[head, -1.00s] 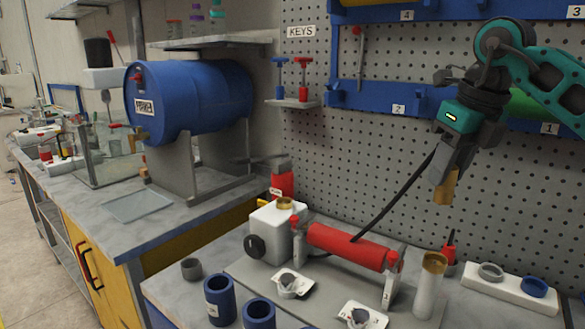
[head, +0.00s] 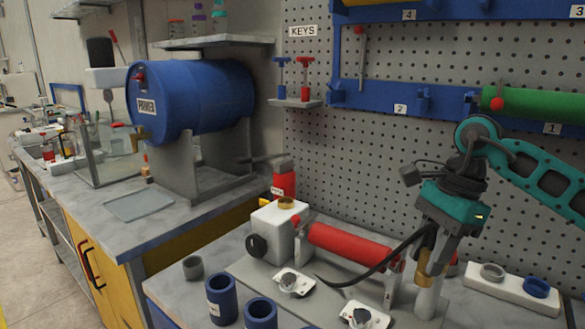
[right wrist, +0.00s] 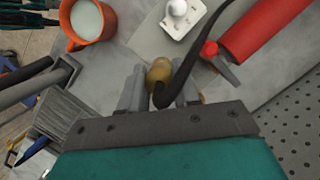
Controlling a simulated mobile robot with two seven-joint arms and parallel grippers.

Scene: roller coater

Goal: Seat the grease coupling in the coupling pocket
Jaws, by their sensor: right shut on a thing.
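The grease coupling (head: 424,262) is a brass piece on a black hose (head: 365,268). My right gripper (head: 430,258) is shut on it and points down at the top of a pale upright post (head: 427,300) at the front right. In the right wrist view the rounded brass coupling (right wrist: 159,72) sits between the fingers, with the hose curving over it. The post's brass-coloured top is covered by the gripper and coupling. I cannot tell whether the coupling touches it, or whether this is the coupling pocket. My left gripper is not in view.
A red roller (head: 350,245) on its stand lies left of the post. A white tray with rings (head: 505,292) is to the right. Blue cups (head: 221,300) stand in front. The pegboard (head: 400,150) rises behind.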

